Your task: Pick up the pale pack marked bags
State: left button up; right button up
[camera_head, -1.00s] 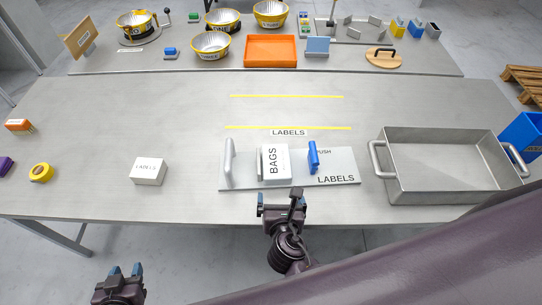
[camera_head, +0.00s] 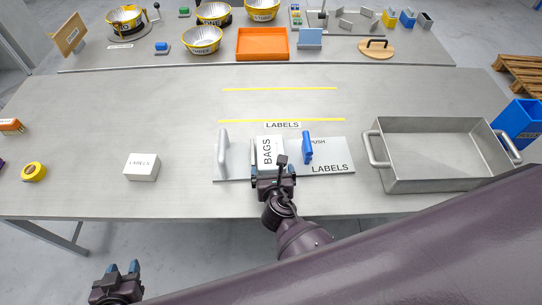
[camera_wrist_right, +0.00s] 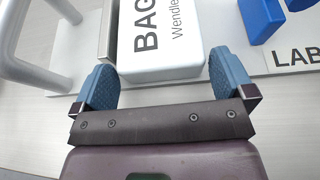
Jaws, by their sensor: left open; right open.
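The pale pack marked BAGS (camera_head: 266,150) stands on the grey plate marked LABELS (camera_head: 335,161), between a grey upright handle and a blue upright block. In the right wrist view the pack (camera_wrist_right: 160,50) lies just ahead of and partly between the fingers. My right gripper (camera_head: 273,172) is at the pack's near side; in its wrist view its blue fingers (camera_wrist_right: 160,85) are apart, one at each side of the pack's near end. My left gripper (camera_head: 122,268) is open and empty, below the table's front edge at the lower left, away from the pack.
A grey handle (camera_head: 223,153) stands left of the pack and a blue block (camera_head: 307,148) right of it. A white LABELS box (camera_head: 142,167) and yellow tape roll (camera_head: 33,172) lie left. A deep metal tray (camera_head: 440,178) stands right. The table between box and plate is clear.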

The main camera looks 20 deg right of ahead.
jog(key=shift+x, duration=0.95)
jog(key=shift+d+f, duration=0.1)
jog(key=shift+f, duration=0.05)
jog(key=shift+s, duration=0.1)
jog(key=c, duration=0.8)
